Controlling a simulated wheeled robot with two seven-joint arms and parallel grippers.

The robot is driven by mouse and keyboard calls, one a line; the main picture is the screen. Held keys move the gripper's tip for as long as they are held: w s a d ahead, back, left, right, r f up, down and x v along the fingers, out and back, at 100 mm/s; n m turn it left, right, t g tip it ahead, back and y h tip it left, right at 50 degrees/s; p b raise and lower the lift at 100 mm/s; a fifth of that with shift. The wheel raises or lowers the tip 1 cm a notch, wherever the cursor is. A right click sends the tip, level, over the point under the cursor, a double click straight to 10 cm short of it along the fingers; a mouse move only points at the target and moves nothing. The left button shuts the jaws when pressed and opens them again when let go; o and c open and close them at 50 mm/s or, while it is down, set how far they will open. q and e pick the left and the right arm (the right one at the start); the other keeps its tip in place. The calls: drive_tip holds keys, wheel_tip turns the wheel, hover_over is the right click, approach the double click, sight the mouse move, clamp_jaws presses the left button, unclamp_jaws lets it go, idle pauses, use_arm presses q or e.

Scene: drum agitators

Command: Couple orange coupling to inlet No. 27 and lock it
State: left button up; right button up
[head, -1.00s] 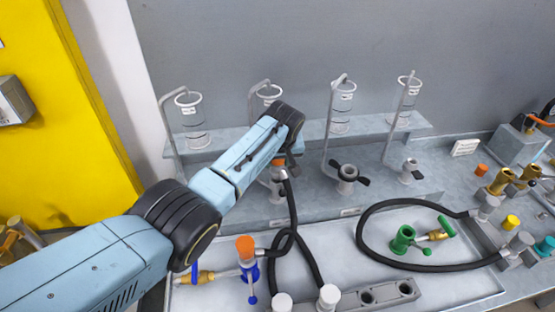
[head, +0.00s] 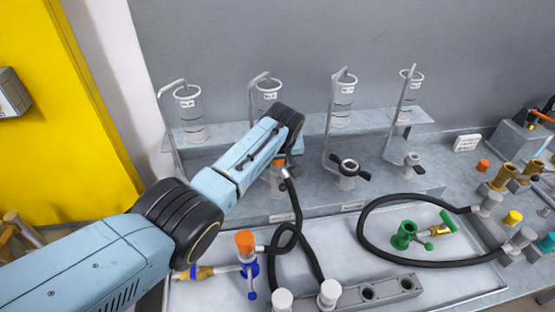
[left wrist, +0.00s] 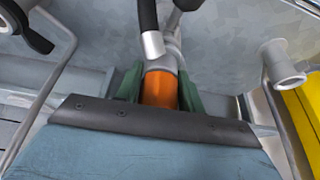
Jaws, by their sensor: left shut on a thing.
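My left gripper (left wrist: 160,90) is shut on the orange coupling (left wrist: 160,88), which shows between its green fingers in the left wrist view. A silver elbow (left wrist: 152,45) joins the coupling to a black hose. In the head view the orange coupling (head: 278,163) is partly hidden by my left wrist, at the second station from the left. The hose (head: 295,205) hangs from it to the tray. The coupling sits at a grey fitting there; whether it is fully seated or locked cannot be told. The label plates are too small to read. My right gripper is not in view.
Glass cylinders (head: 342,103) line the shelf. A yellow panel (head: 70,150) is at left.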

use_arm(q)
drive_tip(key=shift+f+b, duration=0.3)
drive_tip(key=shift+f, duration=0.1)
idle(0.6)
drive_tip(key=o, duration=1.2)
drive_tip(key=shift+c, duration=0.2)
wheel_tip(320, 180, up, 8)
drive_tip(key=p, duration=0.7)
drive_tip(key=shift+f+p, duration=0.2)
drive_tip(key=shift+p, duration=0.1)
drive_tip(key=shift+r, duration=1.15)
